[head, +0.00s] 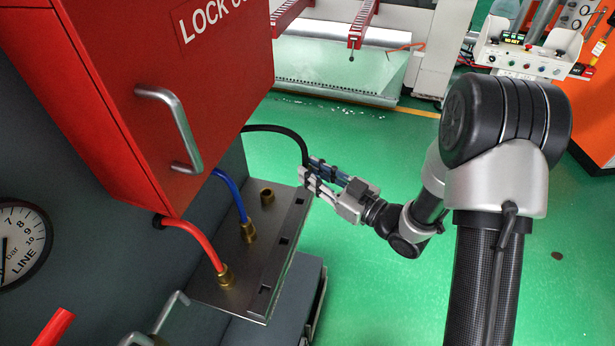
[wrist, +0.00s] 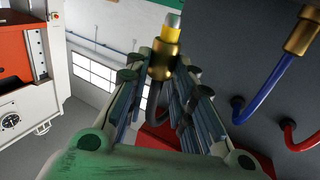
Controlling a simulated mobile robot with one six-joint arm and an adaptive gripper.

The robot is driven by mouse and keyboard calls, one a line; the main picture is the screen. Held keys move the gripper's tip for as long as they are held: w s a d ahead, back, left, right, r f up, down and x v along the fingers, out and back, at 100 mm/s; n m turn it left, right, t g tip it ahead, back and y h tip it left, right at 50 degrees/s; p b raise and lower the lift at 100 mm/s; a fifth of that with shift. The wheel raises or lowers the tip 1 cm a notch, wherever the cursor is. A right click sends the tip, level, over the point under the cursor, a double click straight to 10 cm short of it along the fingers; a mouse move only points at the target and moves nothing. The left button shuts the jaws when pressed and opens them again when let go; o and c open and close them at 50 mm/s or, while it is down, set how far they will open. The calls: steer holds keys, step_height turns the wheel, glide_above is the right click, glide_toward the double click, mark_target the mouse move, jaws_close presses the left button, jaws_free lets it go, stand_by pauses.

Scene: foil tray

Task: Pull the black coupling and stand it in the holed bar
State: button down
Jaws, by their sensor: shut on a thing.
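My gripper (head: 310,180) is shut on the black hose's coupling, to the right of the steel shelf's far end. In the wrist view the coupling (wrist: 163,62) shows brass with a yellow band and a grey tip, between the fingers (wrist: 163,75). The black hose (head: 283,130) arcs from the red box down to my gripper. The fingers mostly hide the coupling in the head view. A brass socket (head: 267,196) on the shelf stands empty. The holed bar (head: 275,262) runs along the shelf's right edge, with dark square holes; the coupling is apart from it.
The blue hose (head: 232,187) and red hose (head: 200,245) end in brass fittings on the shelf (head: 212,292). The red box (head: 180,100) with a handle overhangs the shelf's left side. A bent metal bracket (head: 165,315) is at the near end.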

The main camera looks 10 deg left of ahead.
steer(key=shift+n+g+y, duration=0.5)
steer(key=shift+g, duration=0.4)
steer(key=shift+s+a+f+b, duration=0.2)
steer(key=shift+s+f+b, duration=0.1)
steer(key=shift+f+b, duration=0.6)
steer(key=shift+s+a+f+b, duration=0.3)
steer(key=shift+f+b, duration=0.35)
steer(key=shift+f, duration=0.5)
steer(key=shift+s+a+f+b, duration=0.1)
steer(key=shift+s+f+b, duration=0.25)
steer(key=shift+f+b, duration=0.55)
steer(key=shift+f, duration=0.15)
steer(key=c, duration=1.3)
jaws_free()
